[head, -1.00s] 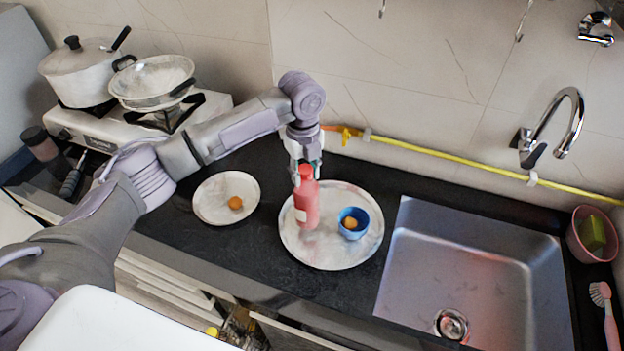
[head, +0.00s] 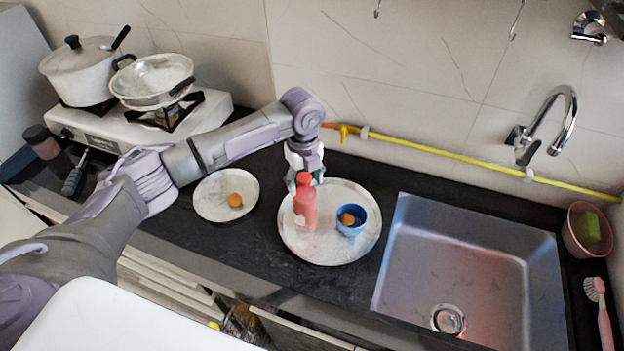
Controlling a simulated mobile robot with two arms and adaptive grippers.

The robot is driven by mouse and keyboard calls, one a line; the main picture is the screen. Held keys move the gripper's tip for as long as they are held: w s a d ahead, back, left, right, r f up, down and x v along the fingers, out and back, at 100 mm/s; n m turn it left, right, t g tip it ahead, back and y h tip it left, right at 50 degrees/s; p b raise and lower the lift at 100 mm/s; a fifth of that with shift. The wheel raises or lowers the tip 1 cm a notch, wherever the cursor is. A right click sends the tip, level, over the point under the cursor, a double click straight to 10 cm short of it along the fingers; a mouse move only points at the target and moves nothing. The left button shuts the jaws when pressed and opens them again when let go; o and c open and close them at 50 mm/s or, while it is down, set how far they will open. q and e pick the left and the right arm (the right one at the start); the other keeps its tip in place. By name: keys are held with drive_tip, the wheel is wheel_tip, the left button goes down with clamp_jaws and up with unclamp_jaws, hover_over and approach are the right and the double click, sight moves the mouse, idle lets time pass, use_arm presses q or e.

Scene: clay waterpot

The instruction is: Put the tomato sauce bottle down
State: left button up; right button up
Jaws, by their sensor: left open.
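The red tomato sauce bottle (head: 305,210) stands upright on the round light tray (head: 335,254), on its left part. A white label shows low on the bottle's left side. My left gripper (head: 305,178) is just behind the bottle's top and is open. The bottle hides part of its fingers, and I cannot tell whether they touch the bottle. My right gripper is not in view.
A blue cup (head: 352,220) with an orange-brown item inside stands on the tray, right of the bottle. A plate (head: 213,208) with a small orange item lies to the left. The sink (head: 470,260) is to the right. A stove (head: 135,130) carries pots.

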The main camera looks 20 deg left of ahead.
use_arm(q)
wheel_tip(320, 180, up, 11)
drive_tip(key=b, duration=0.3)
drive_tip(key=shift+f, duration=0.15)
drive_tip(key=shift+r, duration=0.75)
